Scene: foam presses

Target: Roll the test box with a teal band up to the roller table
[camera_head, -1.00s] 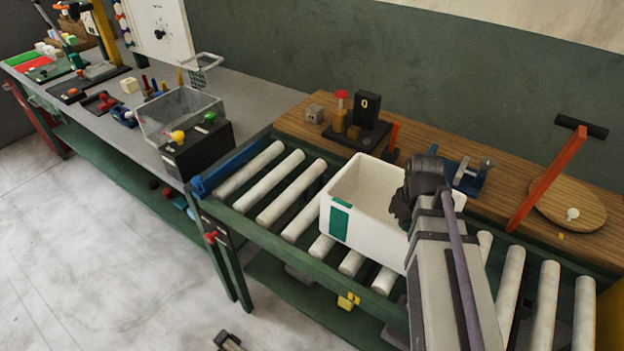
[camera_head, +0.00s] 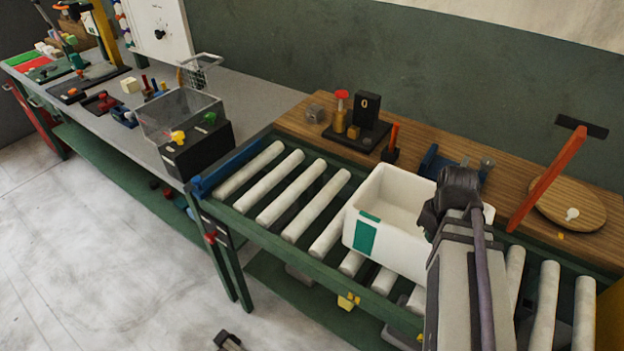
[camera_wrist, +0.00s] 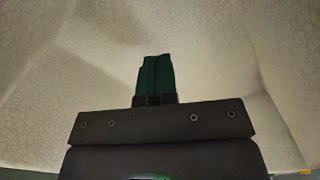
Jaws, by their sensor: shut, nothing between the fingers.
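The white open test box (camera_head: 395,250) with a teal band (camera_head: 366,234) at its near left corner sits upright on the roller table (camera_head: 268,185). My gripper (camera_wrist: 155,65) reaches over the box's right part. Its two fingers are shut together with nothing between them. The wrist view shows pale walls of the box (camera_wrist: 60,60) all around the fingers, so they point into its open inside. Whether the fingertips touch a wall cannot be told. My wrist hides the box's right end and the fingertips in the head view.
Bare rollers lie left and right of the box. A blue bar (camera_head: 225,170) crosses the roller table's left end. A wooden shelf (camera_head: 420,135) behind holds a black-based counter stand (camera_head: 368,118), a blue clamp (camera_head: 440,165) and an orange lever (camera_head: 548,180).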

